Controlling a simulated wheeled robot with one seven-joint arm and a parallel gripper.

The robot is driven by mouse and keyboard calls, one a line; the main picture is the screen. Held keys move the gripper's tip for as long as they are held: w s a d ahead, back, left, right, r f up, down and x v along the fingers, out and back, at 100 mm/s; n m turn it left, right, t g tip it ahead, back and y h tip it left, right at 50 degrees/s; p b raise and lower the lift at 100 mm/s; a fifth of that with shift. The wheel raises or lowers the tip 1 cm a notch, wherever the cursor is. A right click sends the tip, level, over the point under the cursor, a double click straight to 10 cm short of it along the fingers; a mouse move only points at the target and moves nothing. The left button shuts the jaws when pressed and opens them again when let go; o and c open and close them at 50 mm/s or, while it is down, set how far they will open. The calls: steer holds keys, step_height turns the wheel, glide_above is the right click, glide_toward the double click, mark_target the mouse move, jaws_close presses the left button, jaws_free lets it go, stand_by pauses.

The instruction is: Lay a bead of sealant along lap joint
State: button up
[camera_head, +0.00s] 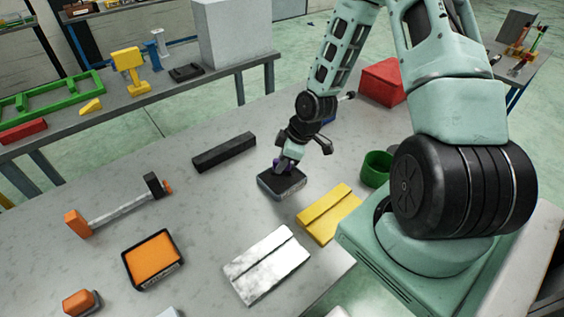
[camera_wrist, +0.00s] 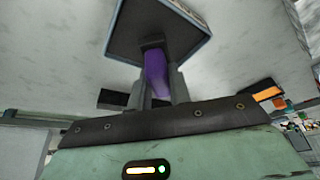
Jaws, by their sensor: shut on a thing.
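My gripper (camera_head: 286,163) points down over the table and is shut on a purple piece (camera_wrist: 157,72), which stands between the fingers in the wrist view. Beyond the fingertips is a dark square tray-like block (camera_head: 282,184). The purple piece meets its middle, but I cannot tell whether they are joined or whether the block rests on the table. A white-grey plate pair with a long seam (camera_head: 267,264) lies at the front edge. A yellow plate pair with a similar seam (camera_head: 328,213) lies behind it to the right. No sealant bead is discernible on either seam.
A black bar (camera_head: 224,152), a hammer-like tool (camera_head: 120,205), and an orange-filled black tray (camera_head: 153,260) lie to the left. A green cup (camera_head: 376,168) and red box (camera_head: 383,82) stand right.

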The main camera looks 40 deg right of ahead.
mark_target(277, 160)
steer(key=shift+r+p, duration=1.65)
steer(key=shift+r, duration=0.55)
steer(key=shift+f, duration=0.1)
